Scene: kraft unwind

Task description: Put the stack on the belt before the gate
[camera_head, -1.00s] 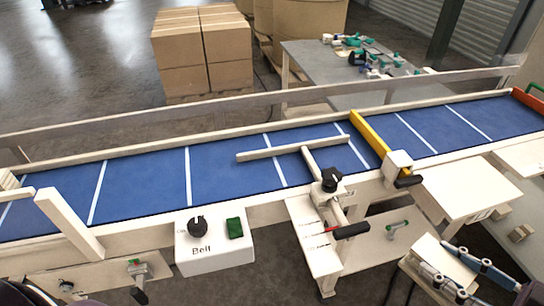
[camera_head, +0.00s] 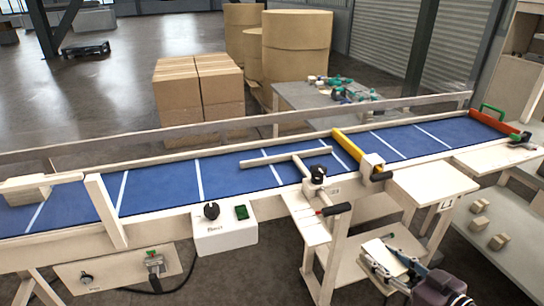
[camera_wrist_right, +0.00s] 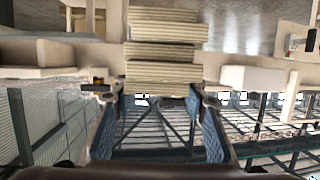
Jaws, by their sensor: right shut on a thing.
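The blue belt (camera_head: 150,187) runs across the head view. The yellow gate bar (camera_head: 354,150) crosses it right of the middle. My right gripper (camera_head: 388,258) is low at the right, in front of the belt and below the cream side table. It is shut on the stack (camera_head: 376,249), a pale layered pile partly hidden by the fingers. In the right wrist view the stack (camera_wrist_right: 163,32) shows several cream layers at and beyond the fingertips (camera_wrist_right: 155,95). My left gripper is not in view.
A T-shaped cream guide (camera_head: 285,157) lies over the belt left of the gate. A control box (camera_head: 225,232) and a black-handled lever (camera_head: 336,209) stick out at the front edge. A red-orange bar (camera_head: 492,121) crosses the far right end. The belt's middle-left is clear.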

